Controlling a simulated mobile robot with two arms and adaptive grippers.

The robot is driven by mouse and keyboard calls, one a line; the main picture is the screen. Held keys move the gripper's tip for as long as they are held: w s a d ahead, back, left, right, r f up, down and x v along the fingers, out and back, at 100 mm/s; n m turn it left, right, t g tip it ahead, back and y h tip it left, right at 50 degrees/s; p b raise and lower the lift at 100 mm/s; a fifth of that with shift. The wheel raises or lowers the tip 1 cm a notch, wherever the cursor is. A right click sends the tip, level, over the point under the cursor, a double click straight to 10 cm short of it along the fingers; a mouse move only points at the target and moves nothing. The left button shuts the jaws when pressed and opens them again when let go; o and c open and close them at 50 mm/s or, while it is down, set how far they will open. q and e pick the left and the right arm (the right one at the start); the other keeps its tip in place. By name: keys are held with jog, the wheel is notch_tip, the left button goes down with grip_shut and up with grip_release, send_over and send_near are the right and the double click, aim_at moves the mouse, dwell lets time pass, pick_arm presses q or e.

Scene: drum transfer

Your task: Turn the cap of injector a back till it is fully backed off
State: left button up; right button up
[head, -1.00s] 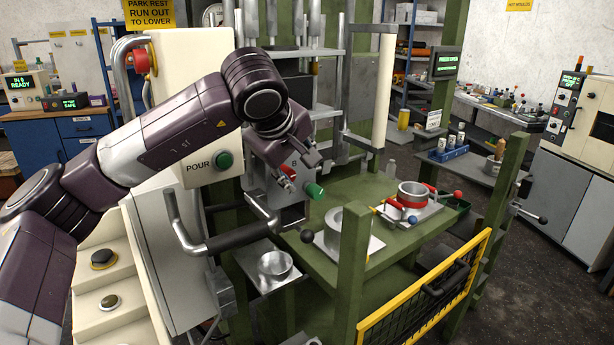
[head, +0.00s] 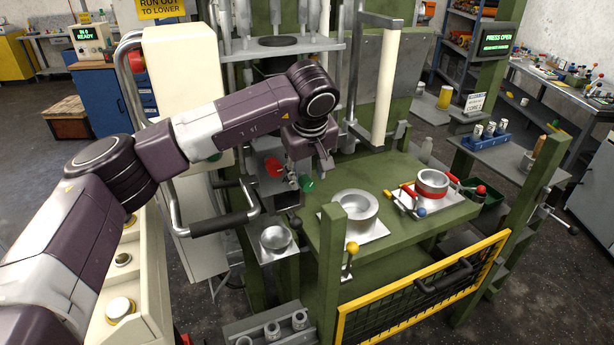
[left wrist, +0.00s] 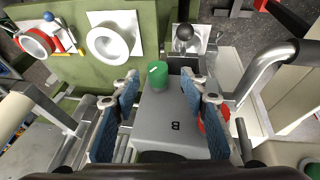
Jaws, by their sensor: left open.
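A grey box (left wrist: 172,125) bears the letter B in the left wrist view. A green cap (left wrist: 158,76) stands at its end and a red cap (left wrist: 217,122) is partly hidden behind a finger. In the head view the red cap (head: 273,166) and green cap (head: 307,182) sit below my left gripper (head: 308,168). It is open and empty, with blue-padded fingers (left wrist: 160,88) over the box, either side of the green cap as seen from the wrist; the gap in depth is unclear. No letter A is readable. My right gripper is not in view.
A curved grey handle (head: 225,222) stands left of the box. A ring-shaped vessel (head: 355,207) and a red-banded pot (head: 432,183) stand on the green table (head: 385,236). A yellow-framed mesh gate (head: 425,290) closes the front.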

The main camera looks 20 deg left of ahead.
aim_at(307, 186)
pick_arm(q)
jog(key=p+x, duration=0.1)
jog(key=x, duration=0.2)
jog(key=shift+w+d+f, duration=0.1)
jog(key=shift+w+f, duration=0.05)
jog(key=shift+f, duration=0.05)
jog(key=shift+w+d+f, duration=0.1)
jog(key=shift+w+f, duration=0.1)
jog(key=shift+f, duration=0.15)
grip_shut()
jog(key=shift+f+b, duration=0.15)
jog(key=shift+b, duration=0.25)
jog(key=t+h+b, duration=0.1)
jog(key=b, duration=0.4)
jog(key=n+t+h+b, duration=0.1)
jog(key=t+h+b, duration=0.1)
jog(key=b, duration=0.4)
jog(key=a+t+h+b, duration=0.1)
jog(key=b, duration=0.5)
jog(key=shift+s+f, duration=0.35)
jog(key=shift+r+n+t+h+b, duration=0.15)
jog(key=shift+n+t+h+b, duration=0.2)
jog(key=shift+b, duration=0.55)
jog(key=shift+r, duration=0.1)
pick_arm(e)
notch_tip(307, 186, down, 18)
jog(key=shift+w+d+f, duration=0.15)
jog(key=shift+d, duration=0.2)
